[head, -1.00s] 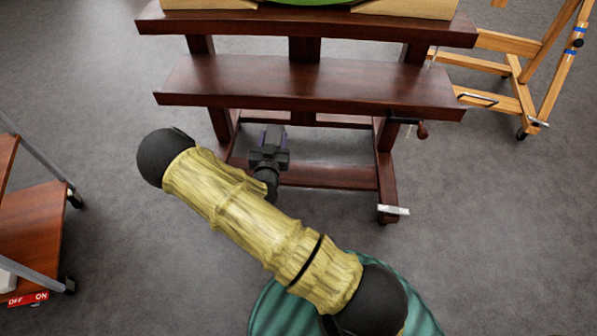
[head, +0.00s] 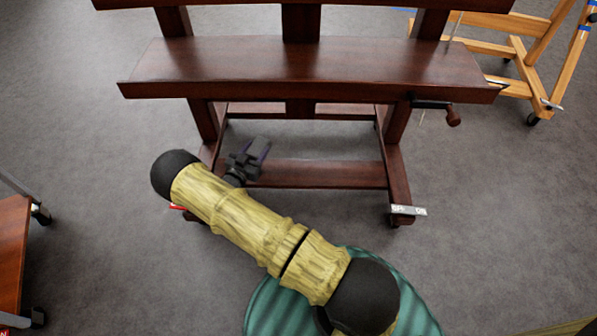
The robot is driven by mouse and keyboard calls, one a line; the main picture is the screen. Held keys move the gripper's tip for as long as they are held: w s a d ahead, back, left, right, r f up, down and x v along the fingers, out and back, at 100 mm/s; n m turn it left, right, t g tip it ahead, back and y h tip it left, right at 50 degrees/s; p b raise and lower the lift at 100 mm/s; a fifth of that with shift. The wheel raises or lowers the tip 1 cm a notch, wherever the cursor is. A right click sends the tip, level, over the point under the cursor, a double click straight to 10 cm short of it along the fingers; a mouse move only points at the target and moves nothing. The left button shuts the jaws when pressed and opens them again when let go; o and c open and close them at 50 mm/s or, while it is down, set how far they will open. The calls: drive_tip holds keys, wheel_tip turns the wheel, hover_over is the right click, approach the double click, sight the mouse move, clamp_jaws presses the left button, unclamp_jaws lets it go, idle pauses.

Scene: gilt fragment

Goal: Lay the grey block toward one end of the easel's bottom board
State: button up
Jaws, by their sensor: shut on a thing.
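The dark reddish-brown easel has a broad shelf (head: 300,65) and a low bottom board (head: 325,175) between its feet. My gripper (head: 257,149) is in front of the easel, below the broad shelf. In the picture it overlaps the left part of the low board. It is shut on a small dark grey piece, taken as the grey block, which is hard to tell from the dark jaws. I cannot tell whether it touches the board. No other grey block shows. My forearm hides part of the easel's left foot.
A crank handle (head: 440,110) sticks out under the broad shelf at the right. A light wooden easel (head: 535,70) stands at the far right. A reddish-brown cart (head: 12,255) is at the left edge. Grey floor (head: 90,130) is open between cart and easel.

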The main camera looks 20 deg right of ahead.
drive_tip(key=shift+f+b, duration=2)
drive_tip(key=shift+f, duration=1.15)
drive_tip(key=shift+f+b, duration=1.25)
drive_tip(key=shift+f, duration=0.6)
drive_tip(key=shift+f, duration=0.2)
drive_tip(key=o, duration=0.9)
drive_tip(key=shift+o, duration=0.2)
